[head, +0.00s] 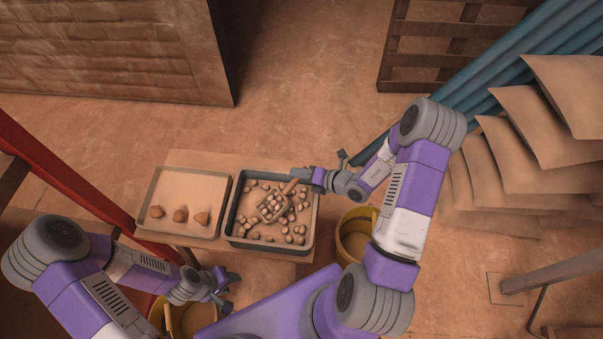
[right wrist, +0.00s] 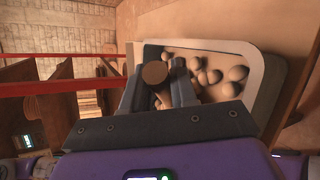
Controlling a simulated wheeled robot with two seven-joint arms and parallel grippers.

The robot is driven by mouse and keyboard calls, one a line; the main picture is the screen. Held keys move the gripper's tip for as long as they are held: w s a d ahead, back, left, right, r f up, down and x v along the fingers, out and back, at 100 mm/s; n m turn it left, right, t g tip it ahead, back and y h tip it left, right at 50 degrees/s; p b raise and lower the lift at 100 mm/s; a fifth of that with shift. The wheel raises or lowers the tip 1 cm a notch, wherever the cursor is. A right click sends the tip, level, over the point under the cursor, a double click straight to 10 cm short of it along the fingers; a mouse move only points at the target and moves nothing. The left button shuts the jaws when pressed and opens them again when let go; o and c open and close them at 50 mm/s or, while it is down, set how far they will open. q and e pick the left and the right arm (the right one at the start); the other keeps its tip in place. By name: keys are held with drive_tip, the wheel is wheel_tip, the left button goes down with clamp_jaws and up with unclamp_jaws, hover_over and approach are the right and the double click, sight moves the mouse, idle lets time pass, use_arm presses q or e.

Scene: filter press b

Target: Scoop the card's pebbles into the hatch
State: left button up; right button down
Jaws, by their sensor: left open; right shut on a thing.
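My right gripper (head: 303,178) is shut on the handle of a wooden scoop (head: 289,187). The scoop's pan holds several pebbles (head: 271,205) and is over or in a dark-rimmed tray (head: 268,249); I cannot tell whether it touches the tray floor. More round pebbles (head: 290,239) lie loose in that tray. In the right wrist view, the fingers (right wrist: 158,88) close around the round handle end (right wrist: 154,73), with pebbles (right wrist: 208,77) beyond. My left gripper (head: 222,286) is open and empty, below the trays in the head view. I cannot make out a card or a hatch.
A pale tray (head: 185,190) with three brown lumps (head: 180,213) sits left of the pebble tray. Yellow buckets stand at the right (head: 351,238) and below (head: 187,319). A red beam (head: 65,178) runs along the left. Stacked sacks (head: 535,135) and blue pipes (head: 480,90) fill the right.

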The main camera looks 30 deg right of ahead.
drive_tip(key=shift+r, duration=0.1)
idle(0.3)
wheel_tip(320, 180, up, 10)
drive_tip(key=p, duration=0.9)
idle(0.3)
